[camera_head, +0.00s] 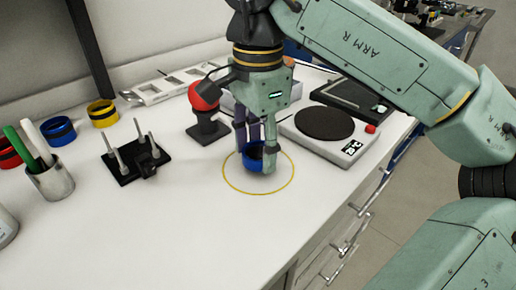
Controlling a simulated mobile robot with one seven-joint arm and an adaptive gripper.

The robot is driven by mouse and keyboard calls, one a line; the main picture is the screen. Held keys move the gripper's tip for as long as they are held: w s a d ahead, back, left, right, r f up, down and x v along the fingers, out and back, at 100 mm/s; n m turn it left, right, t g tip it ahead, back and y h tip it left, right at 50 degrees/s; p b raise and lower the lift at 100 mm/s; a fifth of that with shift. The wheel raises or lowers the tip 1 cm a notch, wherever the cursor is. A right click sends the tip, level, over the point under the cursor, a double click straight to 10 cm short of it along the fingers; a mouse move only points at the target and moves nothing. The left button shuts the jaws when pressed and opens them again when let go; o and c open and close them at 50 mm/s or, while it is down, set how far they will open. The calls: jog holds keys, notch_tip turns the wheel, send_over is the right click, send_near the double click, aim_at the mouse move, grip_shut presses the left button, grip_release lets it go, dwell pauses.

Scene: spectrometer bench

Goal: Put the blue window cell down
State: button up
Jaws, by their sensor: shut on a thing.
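The blue window cell (252,163) is a short blue ring with a dark inside, seen in the head view. My gripper (258,158) points down and is shut on it, with one finger at its right side and the other partly hidden behind. The cell is inside a thin yellow circle (229,181) marked on the white bench. It is at or just above the bench top; I cannot tell whether it touches. My fingers hide part of the cell.
A red ball on a black stand (207,117) is close behind left. A black rack with metal posts (122,169) stands left. A hotplate-like device (300,138) is right. Blue (58,131), yellow (102,114) and red (8,153) rings and a pen cup (52,181) are far left. The bench front is clear.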

aim_at(258, 152)
jog(key=shift+f, duration=0.65)
jog(key=shift+f, duration=0.15)
jog(key=o, duration=1.2)
notch_tip(258, 152, up, 12)
jog(key=shift+r+p, duration=0.2)
jog(key=shift+p, duration=0.7)
